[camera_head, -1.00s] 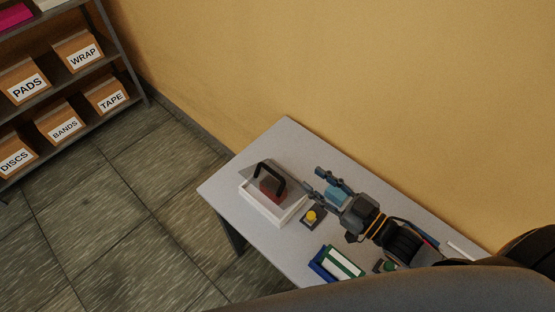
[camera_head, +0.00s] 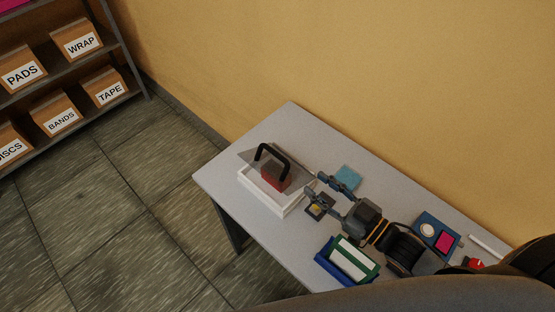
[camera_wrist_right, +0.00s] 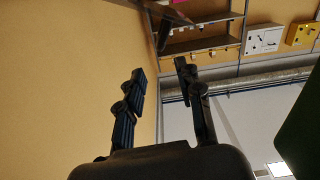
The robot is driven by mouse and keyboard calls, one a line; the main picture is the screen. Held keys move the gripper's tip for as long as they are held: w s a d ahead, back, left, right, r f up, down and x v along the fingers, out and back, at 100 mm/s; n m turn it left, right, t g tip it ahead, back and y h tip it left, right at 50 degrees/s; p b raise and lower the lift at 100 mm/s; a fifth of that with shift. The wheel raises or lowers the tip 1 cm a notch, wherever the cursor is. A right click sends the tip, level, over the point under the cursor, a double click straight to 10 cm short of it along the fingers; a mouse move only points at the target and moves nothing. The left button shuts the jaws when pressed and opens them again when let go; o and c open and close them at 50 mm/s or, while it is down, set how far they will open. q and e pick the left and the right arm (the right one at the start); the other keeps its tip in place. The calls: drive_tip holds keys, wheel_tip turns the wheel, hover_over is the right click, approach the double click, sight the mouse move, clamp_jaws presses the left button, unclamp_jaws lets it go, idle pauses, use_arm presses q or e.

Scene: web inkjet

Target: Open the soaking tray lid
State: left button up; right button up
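The soaking tray (camera_head: 262,201) is a white open-topped box at the table's left end. A grey lid (camera_head: 250,155) with a black arched handle (camera_head: 272,148) lies over its far side. I cannot tell whether the lid is tilted or flat. A red block (camera_head: 276,180) shows below the handle. My right gripper (camera_head: 314,184) is just right of the tray, fingers apart and empty, pointing toward it. In the right wrist view its two fingers (camera_wrist_right: 160,75) are also apart with nothing between them. My left gripper is not in view.
A blue pad (camera_head: 348,178) lies beyond the right gripper. A yellow-topped dark box (camera_head: 316,209) is partly under a finger. A blue-and-green bin (camera_head: 330,268) stands at the front edge. A blue panel (camera_head: 424,222) lies further right. Labelled boxes fill a shelf (camera_head: 124,50) at upper left.

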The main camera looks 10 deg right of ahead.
sight(287, 162)
drive_tip(key=p+x, duration=0.3)
drive_tip(key=x, duration=0.9)
drive_tip(key=shift+w+a, duration=0.2)
drive_tip(key=shift+w, duration=0.15)
drive_tip(key=shift+w+a, duration=0.25)
drive_tip(key=shift+w, duration=0.15)
clamp_jaws()
